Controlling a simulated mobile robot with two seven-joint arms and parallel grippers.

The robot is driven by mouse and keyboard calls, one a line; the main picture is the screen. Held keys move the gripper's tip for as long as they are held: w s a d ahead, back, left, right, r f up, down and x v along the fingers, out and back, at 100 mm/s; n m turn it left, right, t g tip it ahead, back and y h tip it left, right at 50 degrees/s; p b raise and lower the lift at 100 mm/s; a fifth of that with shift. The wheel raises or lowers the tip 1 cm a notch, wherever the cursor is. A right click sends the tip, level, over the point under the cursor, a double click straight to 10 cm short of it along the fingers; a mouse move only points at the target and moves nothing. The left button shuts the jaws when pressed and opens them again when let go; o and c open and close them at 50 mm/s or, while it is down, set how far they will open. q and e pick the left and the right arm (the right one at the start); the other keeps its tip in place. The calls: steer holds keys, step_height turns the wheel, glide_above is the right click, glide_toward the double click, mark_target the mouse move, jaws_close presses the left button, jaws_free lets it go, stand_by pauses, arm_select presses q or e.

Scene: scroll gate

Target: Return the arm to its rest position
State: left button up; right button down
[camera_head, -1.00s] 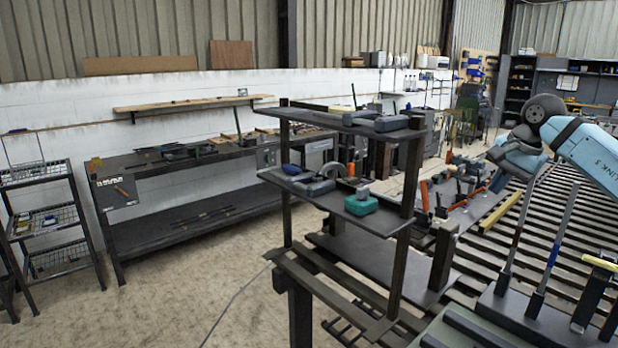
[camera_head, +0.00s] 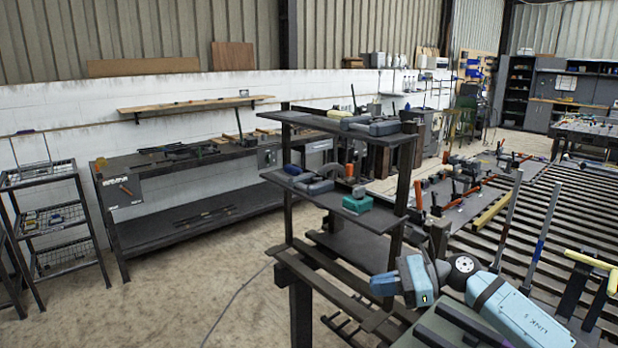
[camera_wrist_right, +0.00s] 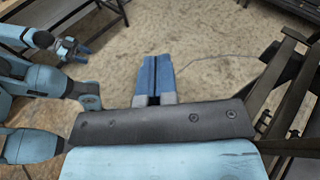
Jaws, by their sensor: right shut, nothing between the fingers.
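My right arm comes in low at the right of the head view, pale blue. My right gripper (camera_head: 385,284) points left, just in front of the lower part of the dark shelf stand (camera_head: 293,222). In the right wrist view its two blue fingers (camera_wrist_right: 155,78) lie together, shut, with only floor beyond them. At the left of that view are pale blue links of my other arm and a small gripper with blue fingers (camera_wrist_right: 76,48); its opening is too small to judge. My left gripper is not in the head view.
The stand's shelves hold tools and a teal case (camera_head: 356,204). A slatted table (camera_head: 462,250) with upright rods lies at the right. A workbench (camera_head: 190,215) and wire rack (camera_head: 50,220) stand along the left. The concrete floor (camera_head: 190,290) between is clear.

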steer(key=s+a+f+m+t+y+p, duration=0.1)
steer(key=s+a+f+m+t+y, duration=0.4)
steer(key=m, duration=0.8)
steer(key=s+d+f+n+t+h+p, duration=0.1)
steer(key=s+d+f+n+h, duration=0.2)
steer(key=s+f+n+h, duration=0.2)
steer(key=s+d+f+n+t+h+p, duration=0.1)
steer(key=s+f+n+h, duration=0.5)
steer(key=n, duration=1.1)
steer(key=s+d+f+n+t+h+p, duration=0.1)
steer(key=s+d+f+n+t+h, duration=0.1)
steer(key=s+d+f+n+h, duration=0.4)
steer(key=s+f+n, duration=0.5)
steer(key=s+n, duration=0.1)
steer(key=s, duration=0.4)
steer(key=shift+f, duration=0.3)
steer(key=shift+s+d, duration=0.1)
